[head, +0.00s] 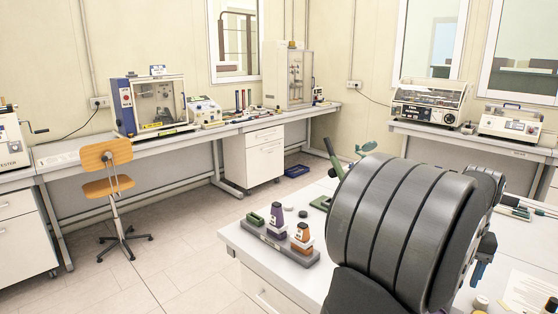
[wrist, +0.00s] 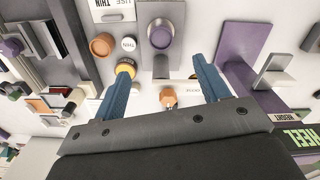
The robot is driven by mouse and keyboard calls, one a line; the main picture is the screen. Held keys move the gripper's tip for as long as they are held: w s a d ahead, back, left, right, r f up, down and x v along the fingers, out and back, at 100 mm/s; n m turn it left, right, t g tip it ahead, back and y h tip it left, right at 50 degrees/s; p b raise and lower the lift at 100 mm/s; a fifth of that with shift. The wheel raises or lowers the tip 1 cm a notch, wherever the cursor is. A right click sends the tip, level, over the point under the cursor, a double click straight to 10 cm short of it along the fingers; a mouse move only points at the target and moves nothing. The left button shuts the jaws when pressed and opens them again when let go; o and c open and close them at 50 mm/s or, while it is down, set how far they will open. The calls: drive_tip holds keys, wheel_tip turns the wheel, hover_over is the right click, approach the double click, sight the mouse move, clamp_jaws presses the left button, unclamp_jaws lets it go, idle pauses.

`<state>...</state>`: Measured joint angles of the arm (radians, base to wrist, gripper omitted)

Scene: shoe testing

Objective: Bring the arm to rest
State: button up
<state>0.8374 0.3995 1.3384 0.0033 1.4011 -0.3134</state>
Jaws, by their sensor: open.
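My gripper (wrist: 161,66) is open in the wrist view, its two blue fingers spread wide apart with nothing held between them. Beyond the fingers is a white bench top with test parts on it. A small orange piece (wrist: 168,97) shows between the fingers. In the head view my dark arm fills the right side and hides much of the near bench.
A grey rack (head: 276,245) with several coloured pieces stands on the near bench's (head: 330,278) left corner. In the wrist view a purple panel (wrist: 235,50) stands right of the fingers. A wooden chair (head: 108,185) and wall benches with machines are farther off. The floor between is clear.

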wheel_tip(320, 180, down, 15)
drive_tip(key=shift+r, duration=0.1)
wheel_tip(320, 180, up, 8)
drive_tip(key=shift+f, duration=0.25)
drive_tip(key=shift+r, duration=0.6)
